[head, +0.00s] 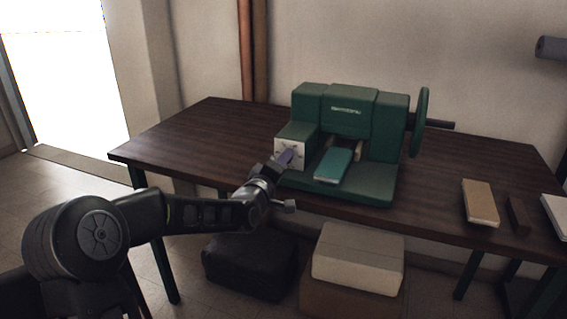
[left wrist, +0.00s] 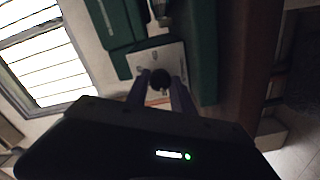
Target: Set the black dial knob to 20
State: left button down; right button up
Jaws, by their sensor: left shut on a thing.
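The black dial knob (left wrist: 160,81) sits on a white dial plate (left wrist: 170,58) on the left front of a green machine. In the left wrist view my left gripper (left wrist: 161,88) has its two fingers on either side of the knob, shut on it. In the head view the left gripper (head: 287,158) reaches the white plate (head: 290,150) from the front left, and the knob is hidden behind the fingers. The dial marks are too small to read. My right gripper is not in view.
The green machine (head: 350,110) stands on a dark wooden table (head: 190,140), with a handwheel (head: 419,122) on its right side. A tan book-like block (head: 480,202) and a dark block (head: 518,216) lie at the table's right. Boxes (head: 358,258) stand below the front edge.

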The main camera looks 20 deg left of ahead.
pick_arm(q)
jog(key=c, duration=1.1)
grip_release()
jog(key=s, duration=0.7)
jog(key=shift+s+d, duration=0.2)
jog(key=shift+s, duration=0.2)
